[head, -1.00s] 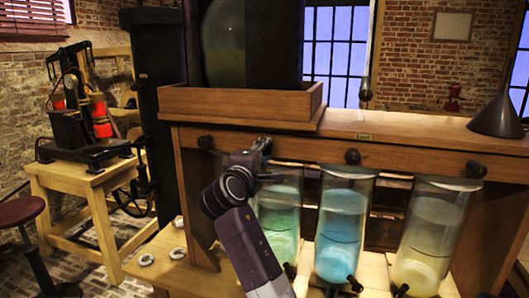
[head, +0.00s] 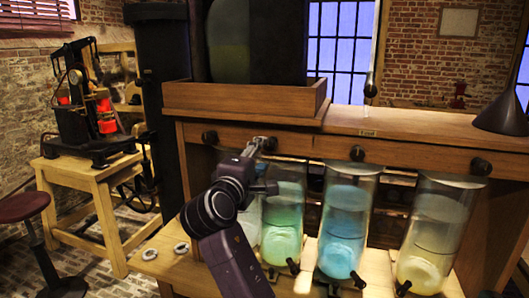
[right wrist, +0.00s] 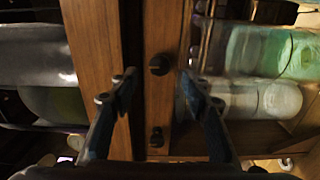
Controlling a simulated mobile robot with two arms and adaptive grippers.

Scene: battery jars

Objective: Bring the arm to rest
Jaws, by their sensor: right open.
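My right gripper (head: 262,145) is in front of the wooden beam (head: 320,148) above the jars, close to a dark knob. In the right wrist view its two fingers (right wrist: 157,85) are spread apart, with a dark round knob (right wrist: 158,64) showing between them on the beam. Nothing is held between the fingers. My right arm reaches up from the bottom of the head view and hides part of the left jars. My left gripper is in neither view.
Glass jars with green (head: 283,215), blue (head: 346,225) and pale yellow (head: 432,235) liquid stand below the beam. A dark cone (head: 503,112) sits on the shelf at right. A red stool (head: 23,207) and a machine on a wooden table (head: 88,172) are at left.

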